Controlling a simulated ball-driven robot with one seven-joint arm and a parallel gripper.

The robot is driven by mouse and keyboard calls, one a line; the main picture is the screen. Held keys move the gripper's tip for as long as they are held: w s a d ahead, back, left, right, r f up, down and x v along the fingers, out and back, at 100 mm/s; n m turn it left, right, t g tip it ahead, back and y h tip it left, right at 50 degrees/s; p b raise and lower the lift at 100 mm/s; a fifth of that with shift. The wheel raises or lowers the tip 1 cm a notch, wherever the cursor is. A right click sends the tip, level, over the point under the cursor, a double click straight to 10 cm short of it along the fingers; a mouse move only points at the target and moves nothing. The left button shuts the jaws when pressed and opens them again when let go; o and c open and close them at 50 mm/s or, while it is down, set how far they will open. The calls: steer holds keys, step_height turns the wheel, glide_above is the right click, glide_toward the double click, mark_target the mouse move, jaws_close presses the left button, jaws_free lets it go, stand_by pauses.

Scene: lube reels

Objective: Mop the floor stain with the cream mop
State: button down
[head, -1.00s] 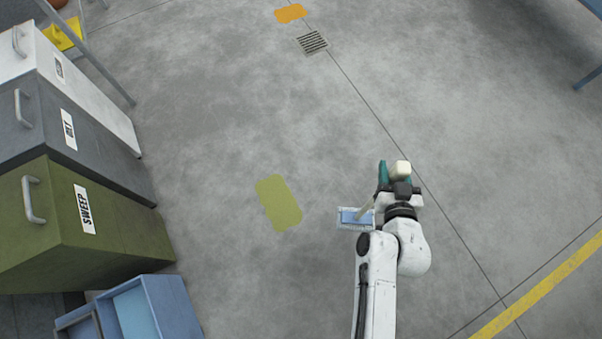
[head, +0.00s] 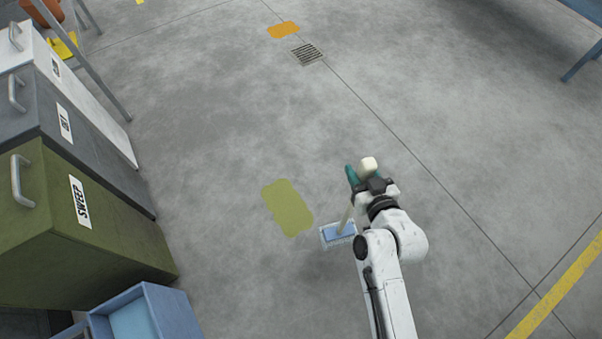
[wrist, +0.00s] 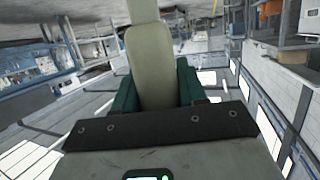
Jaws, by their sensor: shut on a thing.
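The cream mop has a pale handle (head: 346,218) and a flat blue head with a whitish fringe (head: 338,233), low at the floor. My gripper (head: 360,172) is shut on the handle, above and to the right of the head. In the wrist view the cream handle (wrist: 150,70) stands between the teal fingers. A flat olive-green patch (head: 287,207) lies on the floor just left of the mop head, apart from it. A flat orange patch (head: 283,30) lies far off at the top. Which patch is the stain is not labelled.
An olive bin marked SWEEP (head: 90,220), a grey bin (head: 85,140) and a white bin (head: 70,85) line the left side. A blue box (head: 145,312) stands below them. A floor drain (head: 307,54) lies near the orange patch.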

steer(key=w+a+f+n+g+y+b, duration=0.1)
steer(key=w+a+f+n+y+b, duration=0.15)
steer(key=a+b, duration=0.4)
steer(key=w+a+f+n+g+y+b, duration=0.1)
steer(key=w+a+f+y+b, duration=0.15)
steer(key=a+f+b, duration=0.4)
step_height(320, 180, down, 6)
steer(key=a+h+b, duration=0.1)
steer(key=b, duration=0.4)
steer(key=shift+w+a+b, duration=0.25)
steer(key=shift+a+b, duration=0.05)
steer(key=shift+b, duration=0.1)
steer(key=shift+f, duration=0.2)
